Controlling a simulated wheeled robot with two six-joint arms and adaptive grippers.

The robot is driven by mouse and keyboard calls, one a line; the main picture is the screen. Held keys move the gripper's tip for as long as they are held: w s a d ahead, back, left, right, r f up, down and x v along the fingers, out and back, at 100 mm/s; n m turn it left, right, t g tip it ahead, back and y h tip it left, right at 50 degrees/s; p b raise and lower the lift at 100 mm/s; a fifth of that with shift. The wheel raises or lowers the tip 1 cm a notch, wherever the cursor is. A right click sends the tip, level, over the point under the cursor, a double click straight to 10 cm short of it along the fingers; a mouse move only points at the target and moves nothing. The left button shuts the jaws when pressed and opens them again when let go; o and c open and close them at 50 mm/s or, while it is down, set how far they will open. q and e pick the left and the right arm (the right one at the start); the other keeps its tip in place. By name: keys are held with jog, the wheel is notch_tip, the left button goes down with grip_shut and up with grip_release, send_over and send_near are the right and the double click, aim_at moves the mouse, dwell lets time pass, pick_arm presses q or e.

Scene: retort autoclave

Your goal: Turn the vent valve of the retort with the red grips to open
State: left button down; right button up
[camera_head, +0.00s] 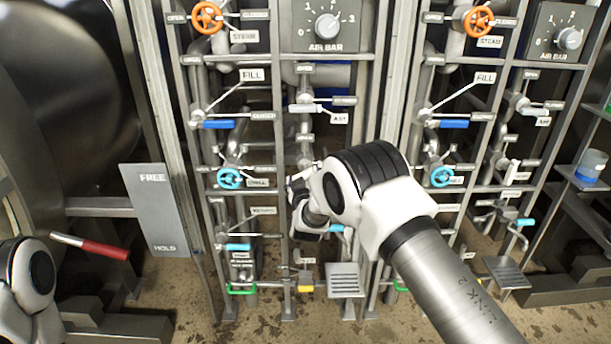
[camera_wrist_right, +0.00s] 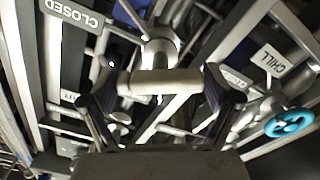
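The red grip (camera_head: 105,249) is on a lever at the left, beside the retort vessel (camera_head: 70,90). My right gripper (camera_head: 305,190) is in front of the middle valve panel, partly hidden by its own wrist. In the right wrist view its two fingers (camera_wrist_right: 160,95) are spread apart, with a pale bar-shaped valve handle (camera_wrist_right: 165,82) across the gap between them. The handle's stem rises behind it, and a CLOSED label (camera_wrist_right: 72,14) is at upper left. I cannot read a vent label, nor tell whether the fingers touch the handle. My left gripper is not in view.
A light-blue chill handwheel (camera_head: 230,178) is left of my right gripper; it also shows in the wrist view (camera_wrist_right: 290,123). Blue fill lever (camera_head: 218,125), orange steam wheel (camera_head: 206,18) and air bar dial (camera_head: 327,26) are above. A similar panel with blue wheel (camera_head: 441,176) stands right.

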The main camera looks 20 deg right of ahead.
dwell(0.3)
jog(key=v, duration=1.2)
dwell(0.7)
